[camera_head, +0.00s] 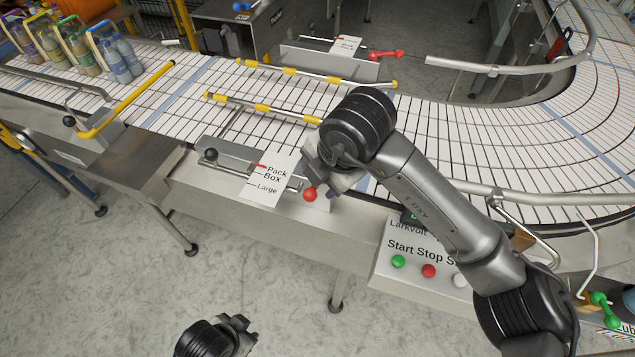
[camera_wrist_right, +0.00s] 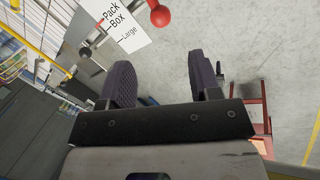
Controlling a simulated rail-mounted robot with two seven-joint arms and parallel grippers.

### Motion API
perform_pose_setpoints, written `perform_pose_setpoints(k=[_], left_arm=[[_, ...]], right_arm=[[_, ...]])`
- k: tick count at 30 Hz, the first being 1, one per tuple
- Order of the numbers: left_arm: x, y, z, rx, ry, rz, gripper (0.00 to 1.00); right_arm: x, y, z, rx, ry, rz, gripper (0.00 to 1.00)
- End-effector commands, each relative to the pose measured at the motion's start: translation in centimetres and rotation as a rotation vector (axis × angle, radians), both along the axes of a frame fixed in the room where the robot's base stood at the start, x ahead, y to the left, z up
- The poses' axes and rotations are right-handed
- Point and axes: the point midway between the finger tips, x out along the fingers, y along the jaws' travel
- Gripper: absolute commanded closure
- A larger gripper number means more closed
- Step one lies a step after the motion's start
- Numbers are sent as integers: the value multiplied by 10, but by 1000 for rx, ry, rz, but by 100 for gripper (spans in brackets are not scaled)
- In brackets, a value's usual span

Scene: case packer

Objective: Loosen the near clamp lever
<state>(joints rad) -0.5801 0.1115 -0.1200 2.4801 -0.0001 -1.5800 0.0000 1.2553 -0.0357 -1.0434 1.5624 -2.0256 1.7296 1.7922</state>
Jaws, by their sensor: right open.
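The near clamp lever has a red ball knob (camera_head: 310,194) on the near side of the conveyor, at the right end of the "Pack Box Large" sign (camera_head: 268,178). My right gripper (camera_head: 322,180) is close by it, and its wrist partly hides the lever's arm. In the right wrist view the red knob (camera_wrist_right: 160,16) is ahead of the open right gripper (camera_wrist_right: 160,72), apart from the fingers, with nothing between them. My left gripper (camera_head: 240,332) is low at the bottom edge, away from the conveyor; its fingers are too unclear to read.
A far lever with red knobs (camera_head: 387,54) sits across the conveyor (camera_head: 190,110). Yellow-banded guide rails (camera_head: 265,108) run above the belt. A black knob (camera_head: 211,155) is left of the sign. A panel with green, red and white buttons (camera_head: 412,258) lies under my right arm. Bottle packs (camera_head: 118,60) stand upper left.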

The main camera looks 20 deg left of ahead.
Motion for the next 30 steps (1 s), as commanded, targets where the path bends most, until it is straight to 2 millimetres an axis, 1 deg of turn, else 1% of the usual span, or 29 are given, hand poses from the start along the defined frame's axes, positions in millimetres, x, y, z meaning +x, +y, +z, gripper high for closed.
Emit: perform_pose_setpoints(k=[3, 9, 25, 28, 30], left_arm=[[0, 0, -3, 1, 0, -1, 57], [0, 2, -3, 7, 0, -4, 57], [0, 4, -3, 13, 0, -8, 57], [0, 3, -3, 11, -1, -7, 57], [0, 3, -3, 8, 0, -6, 57]], right_arm=[[-1, -4, 9, -1, -2, -1, 43], [-3, -6, 17, -1, 0, 1, 43], [-3, -6, 17, -1, -1, 4, 43], [-3, -6, 17, -7, -15, 44, 43], [-2, -4, 17, -4, -41, 111, 43]])
